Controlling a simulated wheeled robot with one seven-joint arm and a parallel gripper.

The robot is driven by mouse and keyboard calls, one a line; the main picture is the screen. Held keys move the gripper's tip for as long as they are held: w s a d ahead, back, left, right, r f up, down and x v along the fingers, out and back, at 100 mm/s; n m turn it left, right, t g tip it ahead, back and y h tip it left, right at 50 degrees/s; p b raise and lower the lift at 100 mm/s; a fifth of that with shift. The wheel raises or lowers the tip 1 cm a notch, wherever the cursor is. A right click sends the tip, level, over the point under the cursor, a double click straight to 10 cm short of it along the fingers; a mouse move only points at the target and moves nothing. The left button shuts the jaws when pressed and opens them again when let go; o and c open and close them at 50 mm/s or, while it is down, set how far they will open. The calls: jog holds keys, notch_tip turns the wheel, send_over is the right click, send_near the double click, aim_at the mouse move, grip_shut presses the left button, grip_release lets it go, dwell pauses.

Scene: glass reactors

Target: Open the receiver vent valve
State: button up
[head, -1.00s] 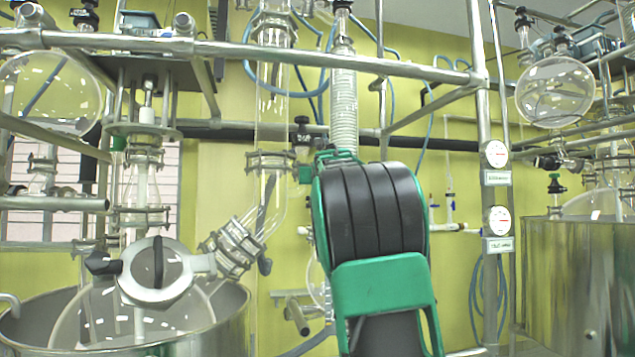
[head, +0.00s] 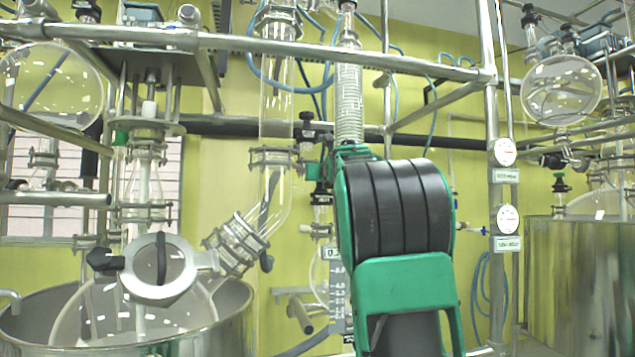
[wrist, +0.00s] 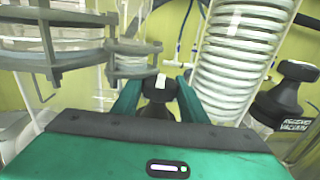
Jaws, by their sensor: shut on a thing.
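In the wrist view, my gripper (wrist: 158,92) has its two green fingers closed on the sides of a black valve knob (wrist: 160,88) with a white mark on top. I take this knob for the receiver vent valve, but no label on it is readable. A second black knob, labelled as receiver vacuum (wrist: 295,125), stands to the right, apart from the fingers. In the head view my own dark and green arm hides most of the gripper and the held knob. How far the valve is turned cannot be told.
A ribbed glass coil column (wrist: 240,55) stands close to the right of the held knob, and metal flange clamps (wrist: 60,45) are close on the left. In the head view, a horizontal steel rail (head: 250,45) crosses above, and two gauges (head: 506,218) hang on a post at right.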

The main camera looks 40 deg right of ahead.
jog(key=shift+s+d+n+t+y, duration=0.2)
jog(key=shift+n+t+y, duration=0.2)
jog(key=shift+y, duration=0.2)
jog(key=shift+s+d+n+t+y, duration=0.15)
jog(key=shift+n+t+y, duration=0.2)
jog(key=shift+y, duration=0.25)
jog(key=shift+w+a+r+n+t+y, duration=0.1)
jog(key=shift+n+t+y, duration=0.15)
jog(key=shift+n+y, duration=0.5)
jog(key=shift+a+r+n+t+y, duration=0.1)
jog(key=shift+n+t+y, duration=0.1)
jog(key=shift+n+y, duration=0.5)
jog(key=shift+d+f+y, duration=0.1)
jog(key=shift+y, duration=0.35)
jog(key=shift+n+y, duration=0.3)
jog(key=shift+y, duration=0.5)
jog(key=shift+a+n+t+y, duration=0.2)
jog(key=shift+n+t+y, duration=0.1)
jog(key=shift+n+y, duration=0.65)
jog(key=o, duration=0.9)
jog(key=shift+c, duration=0.2)
